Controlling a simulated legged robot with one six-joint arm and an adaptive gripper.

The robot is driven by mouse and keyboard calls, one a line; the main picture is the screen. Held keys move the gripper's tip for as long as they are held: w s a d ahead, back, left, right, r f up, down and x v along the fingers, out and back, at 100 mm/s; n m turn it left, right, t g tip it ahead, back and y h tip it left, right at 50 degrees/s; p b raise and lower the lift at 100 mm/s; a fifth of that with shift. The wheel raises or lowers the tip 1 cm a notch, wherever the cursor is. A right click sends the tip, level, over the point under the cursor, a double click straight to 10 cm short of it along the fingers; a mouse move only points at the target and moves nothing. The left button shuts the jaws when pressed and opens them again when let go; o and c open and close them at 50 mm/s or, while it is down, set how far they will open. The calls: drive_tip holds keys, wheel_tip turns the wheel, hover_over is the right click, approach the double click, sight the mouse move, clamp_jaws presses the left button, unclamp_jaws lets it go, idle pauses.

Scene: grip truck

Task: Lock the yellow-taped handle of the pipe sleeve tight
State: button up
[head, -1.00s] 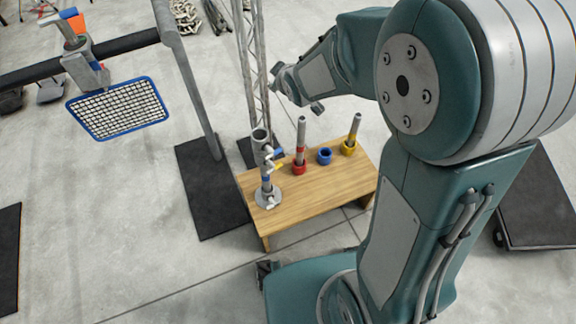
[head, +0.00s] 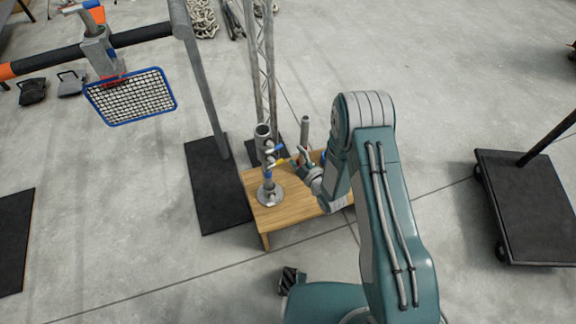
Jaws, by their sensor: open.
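The pipe sleeve (head: 263,140) is a grey upright tube on a round flanged base (head: 270,194) on the wooden table. Its yellow-taped handle (head: 281,162) sticks out to the right at mid-height. A blue-marked handle (head: 275,149) sits just above it, and a blue band shows lower down. My gripper (head: 296,160) is open, just right of the yellow-taped handle and close to it. Whether they touch is too small to tell.
The wooden table (head: 262,226) holds a grey pipe (head: 305,130) behind my gripper; my arm hides the table's right part. A lattice mast (head: 263,70) stands behind. A blue-framed mesh basket (head: 130,98) hangs at left. A black cart (head: 528,205) is at right.

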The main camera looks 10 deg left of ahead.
sight(273, 163)
drive_tip(key=s+f+n+y, duration=0.1)
drive_tip(key=s+f+y, duration=0.1)
drive_tip(key=s+f, duration=0.5)
drive_tip(key=x, duration=1.1)
drive_tip(key=shift+a+r, duration=0.2)
drive_tip(key=shift+r, duration=0.05)
